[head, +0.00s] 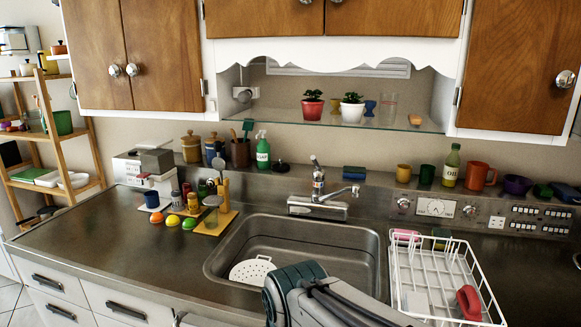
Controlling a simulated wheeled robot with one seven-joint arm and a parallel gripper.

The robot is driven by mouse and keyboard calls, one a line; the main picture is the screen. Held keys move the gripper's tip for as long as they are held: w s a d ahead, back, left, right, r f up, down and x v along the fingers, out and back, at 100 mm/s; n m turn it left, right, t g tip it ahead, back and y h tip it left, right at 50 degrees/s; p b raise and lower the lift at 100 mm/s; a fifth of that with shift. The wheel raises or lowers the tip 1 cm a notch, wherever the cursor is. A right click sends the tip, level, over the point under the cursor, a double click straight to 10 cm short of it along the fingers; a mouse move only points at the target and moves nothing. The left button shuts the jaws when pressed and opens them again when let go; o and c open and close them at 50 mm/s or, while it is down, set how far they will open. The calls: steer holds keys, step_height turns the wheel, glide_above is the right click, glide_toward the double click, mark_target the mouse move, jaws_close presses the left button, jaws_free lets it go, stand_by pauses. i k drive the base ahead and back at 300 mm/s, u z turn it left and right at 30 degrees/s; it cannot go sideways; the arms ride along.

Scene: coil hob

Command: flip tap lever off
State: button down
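The chrome tap (318,207) stands on the ledge behind the sink. Its short lever (315,162) sticks up at the top of the tap body, tilted slightly left. The spout (344,191) reaches to the right and forward. I cannot make out any stream of water below it. Part of my arm (318,297) shows at the bottom middle, in front of the sink and well below the tap. My gripper itself is not in view, so its place and opening do not show.
The steel sink (222,262) holds a white perforated disc (252,271). A white dish rack (437,275) with a red mug (468,302) stands right of it. A green soap bottle (263,150) is left of the tap. A glass shelf (330,120) with pots hangs above.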

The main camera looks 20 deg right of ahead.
mark_target(313, 158)
steer(key=z, duration=0.55)
steer(key=k, duration=1.35)
steer(key=z, duration=0.25)
steer(key=i, duration=0.35)
steer(key=u, duration=0.55)
steer(key=i, duration=1.5)
steer(key=z, duration=0.65)
